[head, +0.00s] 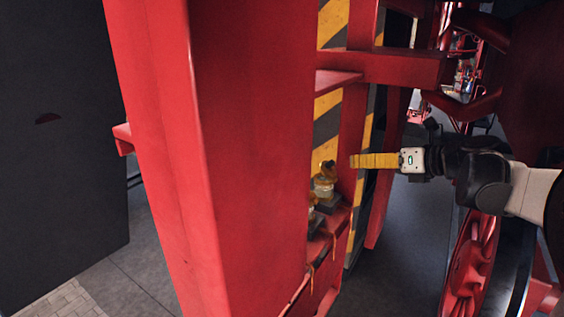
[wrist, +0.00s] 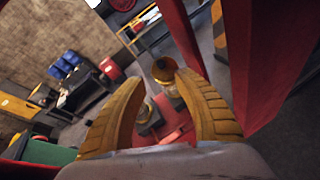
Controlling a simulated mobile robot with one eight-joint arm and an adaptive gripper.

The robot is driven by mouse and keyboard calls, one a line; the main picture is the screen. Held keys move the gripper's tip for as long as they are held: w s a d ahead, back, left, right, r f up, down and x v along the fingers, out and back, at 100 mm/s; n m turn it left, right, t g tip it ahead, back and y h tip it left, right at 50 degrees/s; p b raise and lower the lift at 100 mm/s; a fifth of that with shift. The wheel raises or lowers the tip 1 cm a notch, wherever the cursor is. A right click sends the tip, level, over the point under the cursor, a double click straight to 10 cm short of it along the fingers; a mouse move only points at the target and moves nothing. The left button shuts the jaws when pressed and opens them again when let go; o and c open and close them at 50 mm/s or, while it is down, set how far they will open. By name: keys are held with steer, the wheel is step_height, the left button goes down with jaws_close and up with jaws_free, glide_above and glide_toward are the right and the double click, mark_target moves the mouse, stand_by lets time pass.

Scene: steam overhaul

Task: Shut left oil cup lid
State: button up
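Two brass-and-glass oil cups stand on a red ledge of the frame. The farther oil cup (head: 324,184) shows in the head view with a dark piece, perhaps its lid, raised at its top. The nearer oil cup (head: 312,215) is partly hidden by the red upright. My gripper (head: 353,161) has yellow fingers and is right of the farther cup, slightly above it and apart from it. In the wrist view the fingers (wrist: 162,82) are spread and empty, with a brass cup top (wrist: 163,68) beyond the tips. I cannot tell which cup is the left one.
A broad red upright (head: 215,150) stands left of the cups. A yellow-and-black striped post (head: 328,125) is behind them, and a red shelf (head: 338,80) juts out above. A red wheel (head: 468,265) is below my arm. Grey floor (head: 405,240) is clear.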

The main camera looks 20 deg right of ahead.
mark_target(333, 163)
steer(key=p+x, duration=0.2)
steer(key=x, duration=0.8)
steer(key=shift+w+f, duration=0.1)
steer(key=shift+w, duration=0.05)
jaws_close()
